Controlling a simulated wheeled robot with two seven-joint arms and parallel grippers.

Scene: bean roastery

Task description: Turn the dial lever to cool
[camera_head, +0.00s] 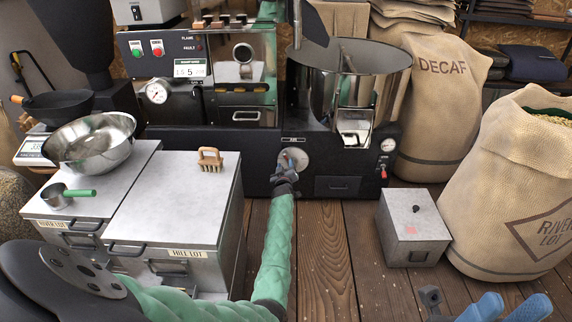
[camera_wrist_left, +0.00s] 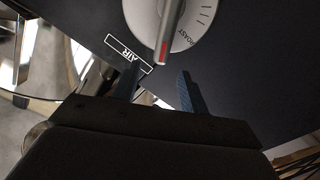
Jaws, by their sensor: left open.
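The air dial (camera_head: 299,158) is a pale round plate low on the front of the dark roaster. Its grey lever with a red tip (camera_wrist_left: 169,32) shows in the left wrist view. ROAST is printed on the dial plate (camera_wrist_left: 192,25), and an AIR label is beside the dial. The word cool is not visible. My left gripper (camera_head: 287,172) is at the dial, partly covering it. In the wrist view its two fingers (camera_wrist_left: 160,82) are apart, with the lever tip lying just beyond and between them; contact cannot be told.
A grey box (camera_head: 413,228) stands on the floor, right of my left arm. Large sacks (camera_head: 515,185) stand at right. Metal bins (camera_head: 172,205) with a brush (camera_head: 210,158) stand at left. Blue rounded pieces (camera_head: 483,307) show at the bottom right. Wooden floor lies open before the roaster.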

